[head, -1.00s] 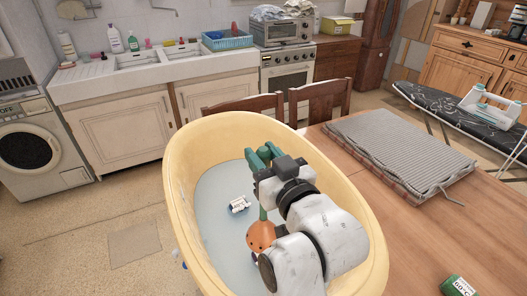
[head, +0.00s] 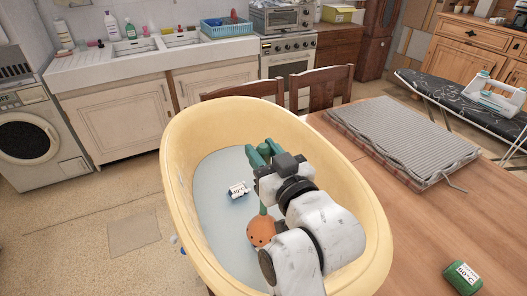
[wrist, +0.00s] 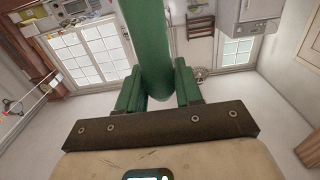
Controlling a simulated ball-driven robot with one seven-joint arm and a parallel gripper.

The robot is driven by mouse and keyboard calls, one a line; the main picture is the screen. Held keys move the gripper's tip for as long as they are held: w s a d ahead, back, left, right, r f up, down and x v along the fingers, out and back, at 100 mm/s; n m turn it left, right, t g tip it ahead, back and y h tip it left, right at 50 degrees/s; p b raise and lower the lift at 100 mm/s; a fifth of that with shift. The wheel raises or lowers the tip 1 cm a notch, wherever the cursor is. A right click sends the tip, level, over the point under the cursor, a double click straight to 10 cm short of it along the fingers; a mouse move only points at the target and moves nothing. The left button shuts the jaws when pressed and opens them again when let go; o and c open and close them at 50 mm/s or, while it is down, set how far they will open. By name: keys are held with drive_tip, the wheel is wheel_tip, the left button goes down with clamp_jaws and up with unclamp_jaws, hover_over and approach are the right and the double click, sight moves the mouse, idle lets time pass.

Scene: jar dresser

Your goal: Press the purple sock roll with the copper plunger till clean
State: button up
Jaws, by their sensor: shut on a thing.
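My gripper (head: 263,155) is over the cream tub, its green fingers shut on the plunger's green handle. The handle also fills the space between the fingers in the wrist view (wrist: 152,45). The copper plunger (head: 261,232) hangs below, its rounded, holed head low inside the tub, partly behind my arm. A dark blue roll with a white label (head: 238,190) lies on the tub floor, left of the handle and apart from the plunger. No clearly purple sock roll shows; what is under the plunger head is hidden.
The cream tub (head: 176,150) has high walls around the plunger. A green labelled roll (head: 463,277) and a grey striped mat (head: 400,140) are on the wooden table (head: 400,235) at right. Two chairs (head: 330,85) stand behind the tub.

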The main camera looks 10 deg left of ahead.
drive_tip(key=shift+f, duration=0.15)
drive_tip(key=shift+f+b, duration=1.1)
drive_tip(key=shift+f, duration=0.25)
drive_tip(key=shift+r, duration=0.1)
drive_tip(key=shift+r+p, duration=1.65)
drive_tip(key=shift+r, duration=0.15)
drive_tip(key=shift+f, duration=0.2)
drive_tip(key=shift+f+b, duration=1.25)
drive_tip(key=shift+f, duration=0.35)
drive_tip(key=shift+r, duration=0.15)
